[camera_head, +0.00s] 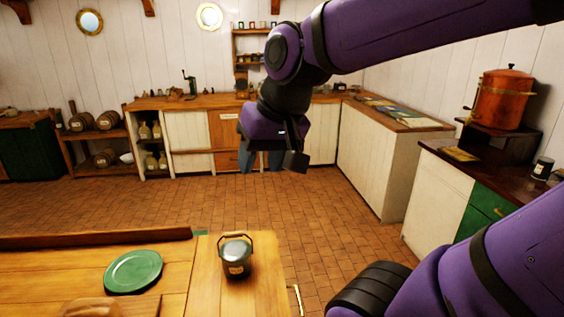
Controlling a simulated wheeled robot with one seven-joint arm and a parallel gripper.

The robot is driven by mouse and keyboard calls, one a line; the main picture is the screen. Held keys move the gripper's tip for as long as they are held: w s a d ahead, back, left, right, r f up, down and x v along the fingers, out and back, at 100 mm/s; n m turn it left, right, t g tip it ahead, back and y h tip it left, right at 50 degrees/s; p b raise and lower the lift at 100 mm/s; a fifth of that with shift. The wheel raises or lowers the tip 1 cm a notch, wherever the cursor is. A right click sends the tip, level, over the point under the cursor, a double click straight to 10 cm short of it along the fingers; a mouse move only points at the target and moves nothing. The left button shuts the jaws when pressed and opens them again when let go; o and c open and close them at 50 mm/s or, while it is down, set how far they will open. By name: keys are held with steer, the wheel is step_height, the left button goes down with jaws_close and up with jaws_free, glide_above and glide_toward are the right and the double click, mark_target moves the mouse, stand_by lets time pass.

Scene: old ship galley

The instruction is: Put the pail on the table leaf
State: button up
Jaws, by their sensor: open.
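A green plate (133,271) and a bread loaf (92,308) lie left of the pail. A raised wooden rail (95,238) edges the table's far side. Tiled floor lies open beyond. Counters (190,137) line the back, and a copper pot (503,97) stands at right.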

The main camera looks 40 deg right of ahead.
steer(key=s+n, duration=0.2)
steer(key=s, duration=0.1)
steer(key=s+n+h, duration=0.1)
steer(key=shift+s+d+r+t, duration=0.15)
steer(key=shift+s+r+t, duration=0.25)
